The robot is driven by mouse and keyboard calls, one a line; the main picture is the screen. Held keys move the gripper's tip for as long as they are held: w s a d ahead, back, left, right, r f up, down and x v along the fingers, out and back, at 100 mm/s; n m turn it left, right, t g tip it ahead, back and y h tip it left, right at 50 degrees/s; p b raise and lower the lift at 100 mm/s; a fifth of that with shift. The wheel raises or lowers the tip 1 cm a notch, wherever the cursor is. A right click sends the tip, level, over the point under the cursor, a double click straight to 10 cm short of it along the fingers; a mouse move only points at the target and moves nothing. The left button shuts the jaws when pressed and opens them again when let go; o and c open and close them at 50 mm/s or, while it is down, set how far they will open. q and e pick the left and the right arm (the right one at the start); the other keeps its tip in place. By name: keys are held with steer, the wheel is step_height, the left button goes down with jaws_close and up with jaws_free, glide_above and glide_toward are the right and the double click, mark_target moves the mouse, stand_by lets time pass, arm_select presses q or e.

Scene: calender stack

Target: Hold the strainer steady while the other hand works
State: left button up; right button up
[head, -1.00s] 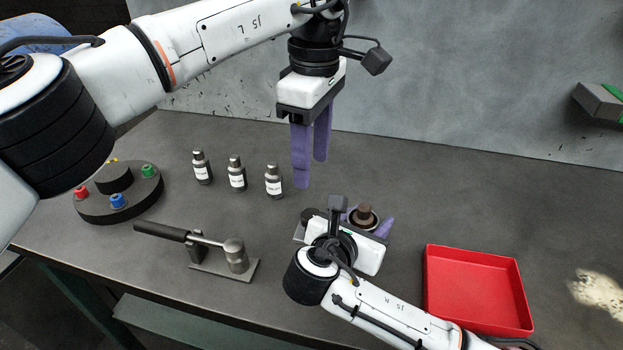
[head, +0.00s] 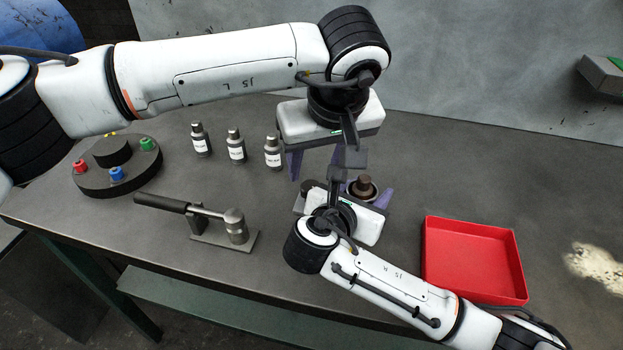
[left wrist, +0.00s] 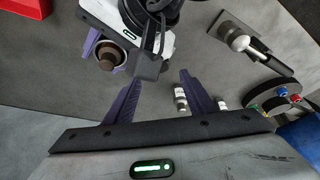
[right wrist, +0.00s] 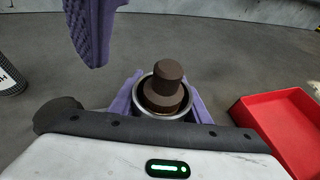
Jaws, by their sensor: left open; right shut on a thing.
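The strainer appears to be the round metal-rimmed holder (right wrist: 150,112) with a brown stepped plug (right wrist: 166,85) standing upright in it. My right gripper (right wrist: 164,88) is shut on this holder, one purple finger on each side. In the head view the plug (head: 364,184) shows just beyond the right gripper (head: 366,196). My left gripper (head: 320,168) is open and empty, pointing down above and left of the holder. One of its fingers hangs at the top left of the right wrist view. In the left wrist view the holder (left wrist: 122,63) lies left of the open left fingers (left wrist: 160,80).
Several labelled bottles (head: 235,146) stand left of the left gripper. A round station with coloured knobs (head: 117,172), a lever tool on a plate (head: 235,228) and a red tray (head: 474,268) surround the work area. A dark round knob (right wrist: 58,113) is beside the right gripper.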

mark_target(310, 185)
arm_select(q)
steer(key=x, duration=0.7)
steer(key=c, duration=1.1)
steer(key=shift+n+y, duration=0.5)
steer(key=shift+n, duration=1.1)
steer(key=o, duration=1.1)
steer(key=shift+g, duration=0.3)
steer(key=v, duration=1.2)
